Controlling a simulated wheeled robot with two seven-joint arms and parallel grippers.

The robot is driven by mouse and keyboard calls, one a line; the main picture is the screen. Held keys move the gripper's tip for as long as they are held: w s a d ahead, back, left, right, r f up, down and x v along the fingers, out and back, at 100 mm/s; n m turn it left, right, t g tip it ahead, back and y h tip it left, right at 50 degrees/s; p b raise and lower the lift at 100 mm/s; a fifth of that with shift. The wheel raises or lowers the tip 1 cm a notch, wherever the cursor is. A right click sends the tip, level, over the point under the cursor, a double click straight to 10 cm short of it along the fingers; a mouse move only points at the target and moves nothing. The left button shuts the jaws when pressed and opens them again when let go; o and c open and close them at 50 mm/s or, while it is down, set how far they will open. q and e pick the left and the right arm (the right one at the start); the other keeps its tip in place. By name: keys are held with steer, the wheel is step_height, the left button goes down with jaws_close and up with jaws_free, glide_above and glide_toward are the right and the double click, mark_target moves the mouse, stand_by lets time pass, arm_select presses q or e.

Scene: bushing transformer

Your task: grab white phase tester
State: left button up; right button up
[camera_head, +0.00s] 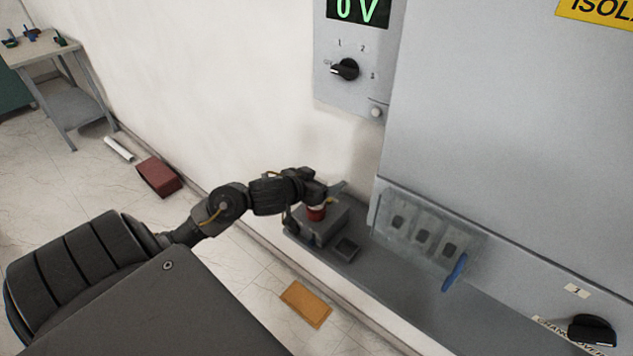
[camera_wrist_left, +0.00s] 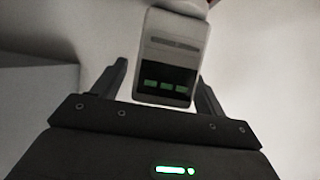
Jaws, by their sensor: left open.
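The white phase tester (camera_wrist_left: 175,55) shows in the left wrist view. It has a dark screen with green bars and a grey strip above it. My left gripper (camera_wrist_left: 161,72) is open, with one finger on each side of the tester's lower part. I cannot tell whether either finger touches it. In the head view my left gripper (camera_head: 334,190) is beside the wall, above a grey box (camera_head: 322,228) on the ledge. A red part (camera_head: 316,213) shows just under the gripper. The tester's white body is not clearly visible in the head view. My right gripper is not in view.
A grey cabinet (camera_head: 500,130) stands to the right, with a clear-covered panel (camera_head: 422,237) and a blue handle (camera_head: 455,272). A knob panel (camera_head: 350,60) hangs above the gripper. A small dark tray (camera_head: 346,249) is on the ledge. A side table (camera_head: 60,45) stands far left.

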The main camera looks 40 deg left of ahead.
arm_select(q)
steer(key=shift+c, duration=0.3)
steer(key=c, duration=1.1)
